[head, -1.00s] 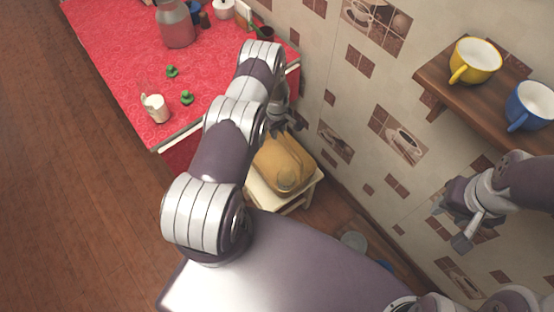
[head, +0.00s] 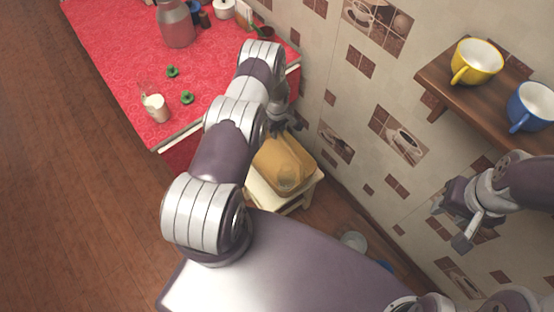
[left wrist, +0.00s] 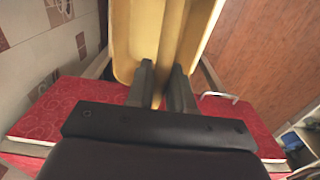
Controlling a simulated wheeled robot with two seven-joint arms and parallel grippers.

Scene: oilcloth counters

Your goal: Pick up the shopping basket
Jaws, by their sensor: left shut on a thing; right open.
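The yellow-tan shopping basket (head: 283,167) is at a small cream stool by the tiled wall in the head view. My left gripper (head: 284,127) is at the basket's far upper end, partly hidden by my own arm. In the left wrist view, the fingers of my left gripper (left wrist: 163,74) are shut on a narrow part of the yellow basket (left wrist: 122,40). I cannot tell whether the basket's base still touches the stool. My right gripper (head: 450,226) is open and empty, in front of the wall at the right.
A wall shelf (head: 440,88) holds yellow and blue mugs above my right gripper.

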